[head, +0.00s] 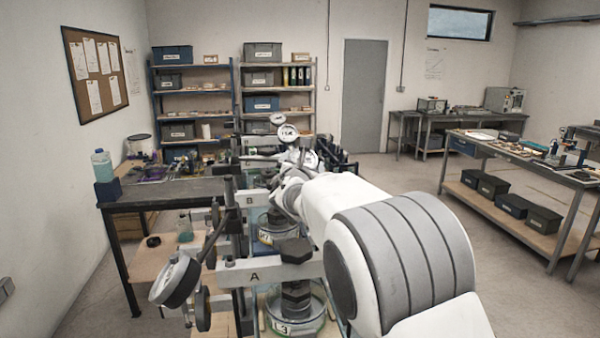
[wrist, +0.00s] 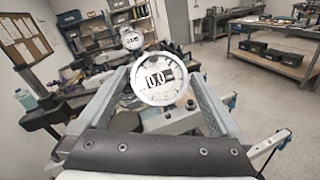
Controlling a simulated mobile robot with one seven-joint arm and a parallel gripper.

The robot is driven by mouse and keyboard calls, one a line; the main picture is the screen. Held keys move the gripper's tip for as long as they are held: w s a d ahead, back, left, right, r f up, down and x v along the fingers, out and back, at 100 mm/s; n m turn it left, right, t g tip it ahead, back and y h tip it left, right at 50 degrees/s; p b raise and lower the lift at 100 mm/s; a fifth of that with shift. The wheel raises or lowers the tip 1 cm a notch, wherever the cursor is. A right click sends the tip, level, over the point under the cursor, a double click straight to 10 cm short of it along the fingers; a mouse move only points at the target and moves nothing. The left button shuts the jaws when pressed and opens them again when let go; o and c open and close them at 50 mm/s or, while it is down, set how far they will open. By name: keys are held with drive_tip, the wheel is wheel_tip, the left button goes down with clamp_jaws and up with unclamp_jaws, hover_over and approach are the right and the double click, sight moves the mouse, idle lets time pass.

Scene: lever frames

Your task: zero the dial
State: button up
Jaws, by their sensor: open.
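A round white dial (wrist: 158,78) with dark markings that look like 0.0 faces the wrist camera. My gripper (wrist: 157,73) is open, its two grey fingers on either side of this dial; I cannot tell whether they touch it. A second dial (wrist: 131,40) stands farther back. In the head view, one dial (head: 288,132) shows just beyond my wrist, and another dial (head: 277,119) is behind it. A near dial (head: 176,282) is tilted, on the left end of lever frame A (head: 253,275). My arm hides much of the gripper there.
Lever frame B (head: 251,199) stands behind A, with weights and glass dishes beneath. A dark bench (head: 165,190) with a bottle (head: 102,165) is at left. Shelves stand at the back. A workbench (head: 520,153) is at right, with open floor before it.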

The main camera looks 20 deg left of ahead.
drive_tip(key=b+v, duration=0.5)
drive_tip(key=v, duration=1.2)
drive_tip(key=s+d+f+m+g+h, duration=0.2)
drive_tip(key=d+m+g+h, duration=0.15)
drive_tip(key=d+m, duration=0.85)
drive_tip(key=s+d+f+m+g+h, duration=0.2)
drive_tip(key=d+m+h, duration=0.3)
drive_tip(key=d, duration=1.4)
drive_tip(key=s+d+f+m+g, duration=0.2)
drive_tip(key=s+d+f+m, duration=0.1)
drive_tip(key=s+d+m, duration=0.25)
drive_tip(key=s+f+m+g+y, duration=0.2)
drive_tip(key=s+f+m, duration=0.2)
drive_tip(key=s+m, duration=0.2)
drive_tip(key=s+d+f+m+g+y, duration=0.1)
drive_tip(key=s+f+m+g+y, duration=0.1)
drive_tip(key=s+f+m, duration=0.2)
drive_tip(key=s+m, duration=0.3)
drive_tip(key=s, duration=0.4)
drive_tip(key=shift+d+f, duration=0.25)
drive_tip(key=shift+w+a, duration=0.1)
